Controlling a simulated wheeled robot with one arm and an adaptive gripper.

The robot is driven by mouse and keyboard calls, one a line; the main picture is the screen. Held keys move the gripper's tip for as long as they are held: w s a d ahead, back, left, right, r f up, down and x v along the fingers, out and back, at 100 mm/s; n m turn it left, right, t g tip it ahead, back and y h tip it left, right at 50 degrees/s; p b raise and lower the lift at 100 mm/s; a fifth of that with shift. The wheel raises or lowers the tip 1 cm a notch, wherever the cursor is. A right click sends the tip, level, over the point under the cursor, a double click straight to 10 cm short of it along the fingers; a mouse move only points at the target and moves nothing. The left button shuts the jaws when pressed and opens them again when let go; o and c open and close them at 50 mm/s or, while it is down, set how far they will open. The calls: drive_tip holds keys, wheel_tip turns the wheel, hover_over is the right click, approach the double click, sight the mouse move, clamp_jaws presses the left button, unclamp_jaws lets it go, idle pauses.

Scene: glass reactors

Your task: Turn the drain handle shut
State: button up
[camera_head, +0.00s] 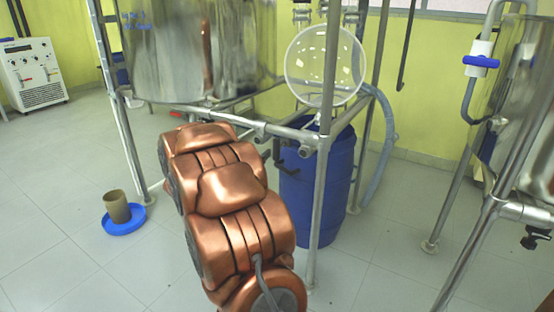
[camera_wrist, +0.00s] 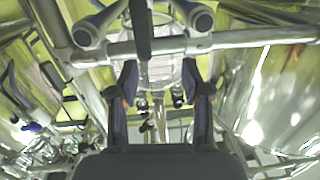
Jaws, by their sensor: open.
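My gripper (camera_wrist: 160,85) is open in the wrist view, its two dark fingers apart with nothing clasped between them. A metal frame bar (camera_wrist: 235,39) crosses beyond the fingertips. A dark upright piece (camera_wrist: 141,30) shows near this bar, between the fingers' lines; I cannot tell whether it is the drain handle. In the head view my copper arm reaches under the steel-looking reactor vessel (camera_head: 190,50) and covers the area below it. The drain handle is not clearly visible there, and its position cannot be told. My gripper is mostly hidden behind the arm in that view.
A blue barrel (camera_head: 318,190) stands behind a frame post (camera_head: 325,150). A beaker (camera_head: 117,206) sits on a blue dish (camera_head: 124,222) on the floor at left. Another reactor with a blue valve handle (camera_head: 481,61) stands at right.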

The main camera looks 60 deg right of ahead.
sight(275, 147)
drive_tip(key=shift+s+d+f+m+g, duration=0.15)
drive_tip(key=shift+s+d+f+g, duration=0.15)
drive_tip(key=shift+s+d, duration=0.2)
drive_tip(key=shift+s+d+f+m+g, duration=0.15)
drive_tip(key=shift+s+d+g, duration=0.15)
drive_tip(key=shift+s+d, duration=0.15)
drive_tip(key=shift+w+d+b, duration=0.15)
drive_tip(key=shift+d+b, duration=0.45)
drive_tip(key=shift+d, duration=1.15)
drive_tip(key=shift+w+d+b, duration=0.15)
drive_tip(key=shift+d+b, duration=0.45)
drive_tip(key=shift+d, duration=1.1)
clamp_jaws()
